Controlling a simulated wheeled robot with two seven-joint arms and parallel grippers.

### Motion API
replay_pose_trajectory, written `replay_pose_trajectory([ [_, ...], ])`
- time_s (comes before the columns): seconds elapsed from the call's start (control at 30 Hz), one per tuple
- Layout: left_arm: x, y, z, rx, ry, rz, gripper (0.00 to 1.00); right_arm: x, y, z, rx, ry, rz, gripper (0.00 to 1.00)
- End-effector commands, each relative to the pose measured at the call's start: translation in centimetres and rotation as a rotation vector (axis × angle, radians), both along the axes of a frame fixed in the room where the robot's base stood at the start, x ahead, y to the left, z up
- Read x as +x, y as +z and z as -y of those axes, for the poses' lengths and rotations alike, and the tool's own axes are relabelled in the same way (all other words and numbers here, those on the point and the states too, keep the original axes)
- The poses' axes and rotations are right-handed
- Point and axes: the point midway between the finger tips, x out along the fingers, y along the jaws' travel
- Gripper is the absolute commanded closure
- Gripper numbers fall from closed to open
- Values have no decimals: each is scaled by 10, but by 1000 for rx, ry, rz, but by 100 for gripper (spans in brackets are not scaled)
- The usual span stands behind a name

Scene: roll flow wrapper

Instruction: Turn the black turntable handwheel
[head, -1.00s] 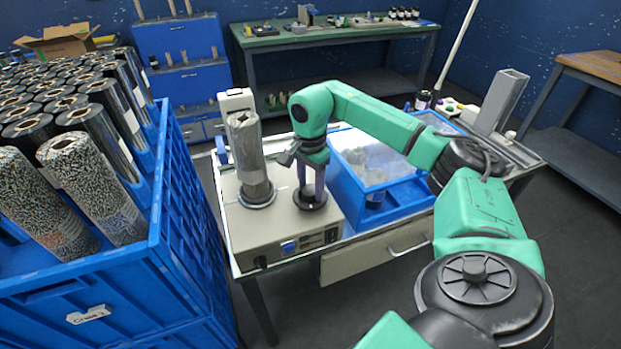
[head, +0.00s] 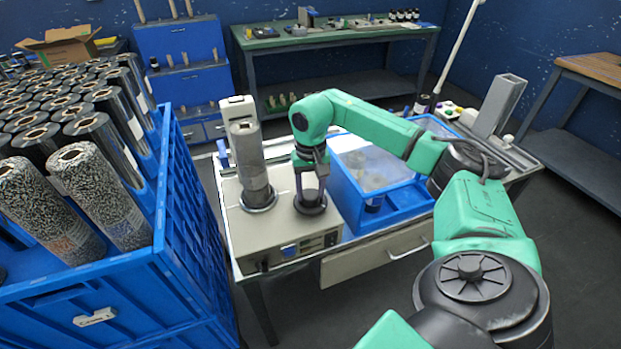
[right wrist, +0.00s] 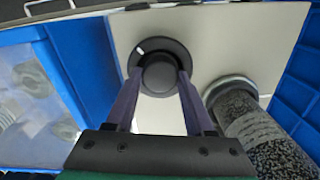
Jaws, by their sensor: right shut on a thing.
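The black turntable handwheel (head: 310,203) is on top of the beige wrapper machine (head: 275,233). In the right wrist view the handwheel (right wrist: 160,68) is a black disc with a raised hub and a white mark at its upper left. My right gripper (head: 312,192) points down from above, and its two fingers (right wrist: 160,82) are shut on the hub. A speckled wrapped roll (head: 248,160) stands upright on the turntable just left of the handwheel. It also shows in the right wrist view (right wrist: 258,135). My left gripper is not in view.
A blue crate (head: 150,275) full of rolls stands close on the left. A blue bin with a clear cover (head: 375,175) sits right of the machine. A grey upright channel (head: 500,103) stands at the table's far right.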

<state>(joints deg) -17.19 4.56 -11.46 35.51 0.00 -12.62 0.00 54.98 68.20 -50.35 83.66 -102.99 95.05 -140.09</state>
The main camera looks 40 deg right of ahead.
Motion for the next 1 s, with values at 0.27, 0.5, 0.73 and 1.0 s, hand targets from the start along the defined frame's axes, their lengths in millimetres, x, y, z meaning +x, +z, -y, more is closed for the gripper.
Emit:
replay_pose_trajectory([
  [0.27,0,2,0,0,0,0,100,0,1,0,1,175,2,100],
  [0.5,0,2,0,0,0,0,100,0,1,0,1,249,2,100],
  [0.73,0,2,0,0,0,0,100,0,1,0,1,267,2,100],
  [1.0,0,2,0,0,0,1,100,0,1,0,1,265,2,43],
])
